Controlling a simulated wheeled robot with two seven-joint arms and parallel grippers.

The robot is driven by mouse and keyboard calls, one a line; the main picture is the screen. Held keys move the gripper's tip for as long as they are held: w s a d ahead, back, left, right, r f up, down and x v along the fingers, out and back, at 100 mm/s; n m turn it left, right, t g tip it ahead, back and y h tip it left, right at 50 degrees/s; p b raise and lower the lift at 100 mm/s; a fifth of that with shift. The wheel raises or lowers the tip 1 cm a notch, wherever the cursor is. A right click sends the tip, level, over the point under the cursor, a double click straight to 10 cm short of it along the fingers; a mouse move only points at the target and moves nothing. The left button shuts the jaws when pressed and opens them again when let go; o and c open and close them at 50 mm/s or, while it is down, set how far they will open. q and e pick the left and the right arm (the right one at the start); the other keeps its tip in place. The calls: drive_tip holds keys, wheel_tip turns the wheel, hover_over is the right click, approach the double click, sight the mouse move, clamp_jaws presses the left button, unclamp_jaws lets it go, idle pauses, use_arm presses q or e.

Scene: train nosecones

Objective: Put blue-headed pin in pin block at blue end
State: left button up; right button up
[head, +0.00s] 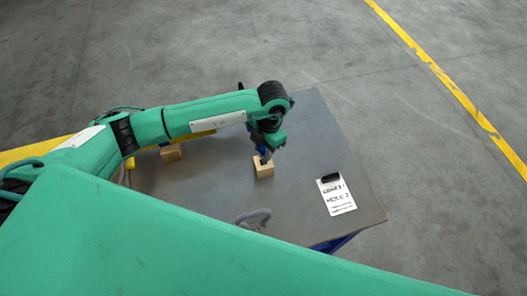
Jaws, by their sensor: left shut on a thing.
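My left gripper (264,154) points down over the table, shut on the blue-headed pin (262,149). Only a small bit of the blue head shows between the fingers. A light wooden block (264,170) stands directly beneath the gripper. I cannot tell whether the pin is in this block or just above it. A second wooden block (171,154) stands to the left, partly hidden by my left arm. Which block has the blue end is too small to tell. My right gripper is not in view.
The grey table (310,130) has a clipboard (336,195) with a written sheet on its right side. A grey curved object (254,218) lies near the front, partly hidden by my green body part. The table's far right is clear.

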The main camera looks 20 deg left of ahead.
sight(263, 155)
use_arm(q)
wheel_tip(263, 155, down, 3)
drive_tip(key=shift+r+p, duration=0.2)
drive_tip(key=shift+p, duration=0.2)
drive_tip(key=shift+f, duration=0.4)
drive_tip(key=o, duration=0.5)
drive_tip(key=shift+f+b, duration=0.1)
drive_tip(key=shift+b, duration=0.2)
drive_tip(key=o, duration=0.5)
drive_tip(key=shift+r, duration=0.2)
